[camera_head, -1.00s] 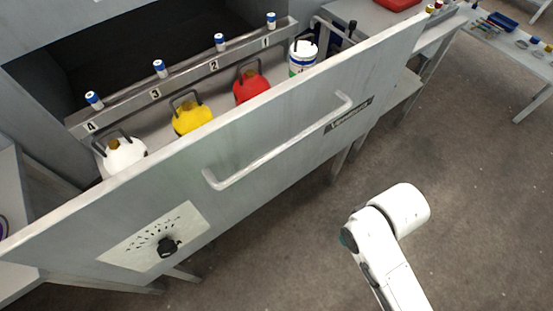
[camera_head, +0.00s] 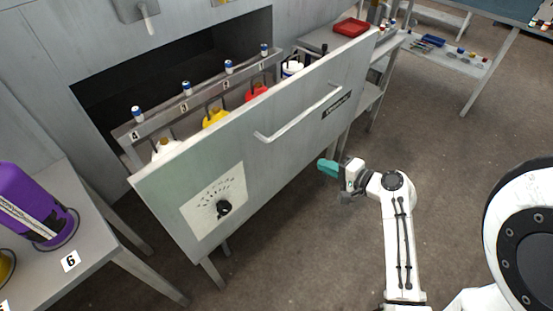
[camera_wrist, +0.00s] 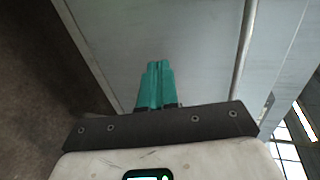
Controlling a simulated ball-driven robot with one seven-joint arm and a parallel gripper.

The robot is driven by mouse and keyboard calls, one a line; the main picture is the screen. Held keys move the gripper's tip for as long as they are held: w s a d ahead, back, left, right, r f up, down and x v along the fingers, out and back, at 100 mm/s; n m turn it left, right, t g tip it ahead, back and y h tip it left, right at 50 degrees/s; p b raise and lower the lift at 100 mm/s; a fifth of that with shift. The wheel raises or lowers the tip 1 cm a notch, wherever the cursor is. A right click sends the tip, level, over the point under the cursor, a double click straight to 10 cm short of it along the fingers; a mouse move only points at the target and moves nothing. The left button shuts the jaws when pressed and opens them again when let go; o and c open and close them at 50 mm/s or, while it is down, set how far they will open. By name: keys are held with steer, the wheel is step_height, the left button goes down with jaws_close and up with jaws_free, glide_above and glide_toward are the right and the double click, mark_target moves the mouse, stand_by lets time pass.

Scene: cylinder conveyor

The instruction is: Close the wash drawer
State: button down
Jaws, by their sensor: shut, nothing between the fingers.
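The wash drawer (camera_head: 275,150) is pulled open, its grey front panel standing out from the machine. A long bar handle (camera_head: 298,115) runs across the panel, and a black dial (camera_head: 223,208) sits on a pale plate at its lower left. Inside are white, yellow (camera_head: 214,117) and red (camera_head: 256,91) containers. My gripper (camera_head: 328,167) has teal fingers and is in front of the panel, below the handle's right part, holding nothing. In the wrist view the fingers (camera_wrist: 158,68) are together, facing the grey panel (camera_wrist: 170,25), with the handle bar (camera_wrist: 243,45) to their right. I cannot tell whether they touch the panel.
A side table at the left holds a purple jug (camera_head: 32,203) by a label 6. A table at the back right carries a red tray (camera_head: 351,27). The floor (camera_head: 300,260) before the drawer is clear.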

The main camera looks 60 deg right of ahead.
mark_target(283, 147)
steer(key=x, duration=0.4)
steer(key=p+x, duration=0.1)
steer(key=x, duration=0.4)
steer(key=r+x, duration=0.1)
steer(key=x, duration=0.3)
steer(key=shift+w+f+p, duration=0.15)
steer(key=shift+w+p, duration=0.2)
steer(key=shift+p, duration=0.05)
